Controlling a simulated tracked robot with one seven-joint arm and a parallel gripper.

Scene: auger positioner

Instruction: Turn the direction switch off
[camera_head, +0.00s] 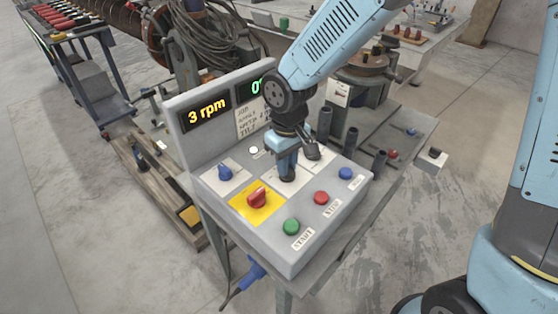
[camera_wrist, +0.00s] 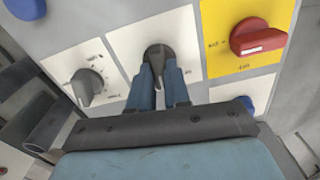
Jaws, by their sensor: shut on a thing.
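A grey control console (camera_head: 335,232) stands on a bench. My gripper (camera_head: 288,172) points down at the white plate in the middle of its sloped panel. In the wrist view, my gripper's blue fingers (camera_wrist: 160,92) are shut on a dark rotary switch (camera_wrist: 158,55), one finger on each side of its handle. The handle lies along the fingers, and its lower part is partly hidden between them. Labels on this plate are too small or covered to read, so I cannot confirm which switch position it points to. In the head view, my gripper mostly hides this switch.
A grey knob (camera_wrist: 88,84) sits on the neighbouring white plate. A red switch (camera_head: 257,198) on a yellow plate, a blue knob (camera_head: 225,173), green (camera_head: 291,226), red (camera_head: 321,198) and blue (camera_head: 345,173) buttons are close by. The display (camera_head: 206,113) reads 3 rpm.

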